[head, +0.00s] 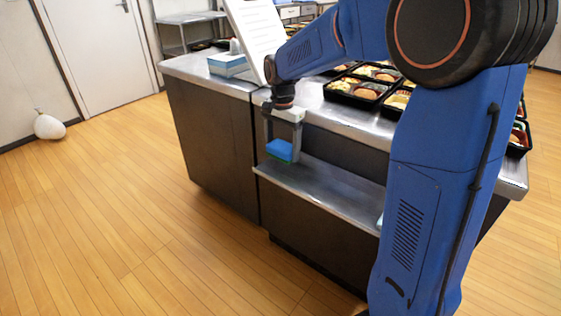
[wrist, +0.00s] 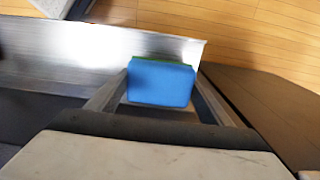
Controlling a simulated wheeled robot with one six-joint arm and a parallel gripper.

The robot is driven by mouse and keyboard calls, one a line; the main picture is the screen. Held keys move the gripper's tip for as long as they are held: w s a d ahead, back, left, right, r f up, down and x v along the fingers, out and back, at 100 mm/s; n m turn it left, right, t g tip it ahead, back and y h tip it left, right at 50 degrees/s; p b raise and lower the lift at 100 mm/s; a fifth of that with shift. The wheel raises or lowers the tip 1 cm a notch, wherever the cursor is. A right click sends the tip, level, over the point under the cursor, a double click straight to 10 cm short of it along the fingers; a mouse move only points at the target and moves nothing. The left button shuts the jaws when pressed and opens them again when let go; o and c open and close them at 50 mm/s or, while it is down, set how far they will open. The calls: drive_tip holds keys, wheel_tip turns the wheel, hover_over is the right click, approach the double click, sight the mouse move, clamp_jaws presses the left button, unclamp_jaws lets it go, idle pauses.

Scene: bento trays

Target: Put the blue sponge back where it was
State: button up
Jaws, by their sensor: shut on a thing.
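The blue sponge (head: 280,150) is between the fingers of my gripper (head: 282,150) in the head view. It also shows in the wrist view as a blue block (wrist: 160,82) with a thin green edge, between the two fingers. My gripper points down and is shut on the sponge. The sponge is at the left end of the lower metal shelf (head: 325,190), close to its surface. I cannot tell whether it touches the shelf.
Above the shelf is a metal counter (head: 335,115) with several black bento trays (head: 357,88). A light-blue box (head: 228,64) and a white sheet (head: 262,35) stand at its left. The wooden floor (head: 130,210) on the left is clear, except for a white bag (head: 49,127) by the wall.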

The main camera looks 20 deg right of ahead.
sight(282, 169)
drive_tip(key=shift+f, duration=2.7)
drive_tip(key=shift+f, duration=0.15)
drive_tip(key=o, duration=1.2)
